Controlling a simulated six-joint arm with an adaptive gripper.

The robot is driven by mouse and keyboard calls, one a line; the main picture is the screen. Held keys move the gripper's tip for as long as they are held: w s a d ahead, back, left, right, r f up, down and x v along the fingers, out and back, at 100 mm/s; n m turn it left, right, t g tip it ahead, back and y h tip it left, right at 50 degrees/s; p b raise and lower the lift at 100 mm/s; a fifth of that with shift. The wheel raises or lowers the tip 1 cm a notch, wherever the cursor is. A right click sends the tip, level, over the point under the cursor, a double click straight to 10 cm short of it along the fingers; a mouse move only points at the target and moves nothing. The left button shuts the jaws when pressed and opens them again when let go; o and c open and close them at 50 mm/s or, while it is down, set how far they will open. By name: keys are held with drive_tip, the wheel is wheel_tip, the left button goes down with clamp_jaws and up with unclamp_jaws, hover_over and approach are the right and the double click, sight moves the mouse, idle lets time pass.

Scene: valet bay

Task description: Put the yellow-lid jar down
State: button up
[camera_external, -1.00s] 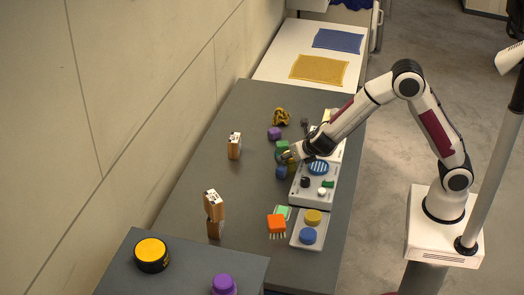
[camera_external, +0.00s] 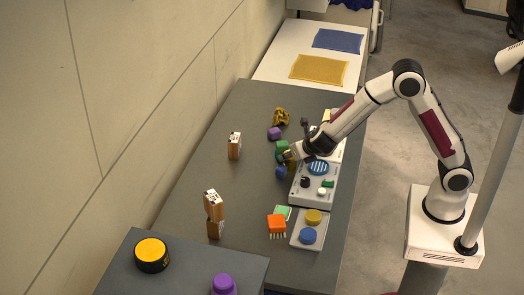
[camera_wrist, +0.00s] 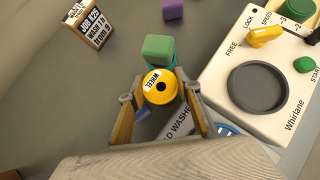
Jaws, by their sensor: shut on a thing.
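My gripper (camera_external: 289,157) is low over the grey bench, at the left edge of the white washer unit. In the wrist view its two fingers (camera_wrist: 161,100) stand on either side of the yellow-lid jar and are shut on it. The jar's round yellow lid (camera_wrist: 160,87) has a dark centre and a white label that seems to read "WHEEL". The jar's body is mostly hidden under the lid, so I cannot tell whether its base touches the bench. A green cube (camera_wrist: 158,47) is just beyond the lid, over a teal round thing (camera_wrist: 163,63).
The white washer unit (camera_wrist: 220,78) with a dark round well is close on the right. A blue item (camera_external: 280,173) is near the gripper. A black tub with a yellow top (camera_external: 151,254) is on the front table.

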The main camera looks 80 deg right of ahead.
drive_tip(key=shift+r, duration=4.9)
drive_tip(key=w+a+n+t+y, duration=0.1)
drive_tip(key=w+a+n, duration=0.1)
drive_tip(key=a, duration=0.5)
drive_tip(key=w+a+n+t+y, duration=0.1)
drive_tip(key=w+a, duration=0.3)
drive_tip(key=a, duration=0.4)
drive_tip(key=shift+r+n+y, duration=0.15)
drive_tip(key=shift+n+y, duration=0.35)
drive_tip(key=shift+n, duration=0.3)
wheel_tip(320, 180, down, 6)
drive_tip(key=shift+f, duration=0.2)
drive_tip(key=shift+f, duration=1.8)
drive_tip(key=shift+f, duration=0.15)
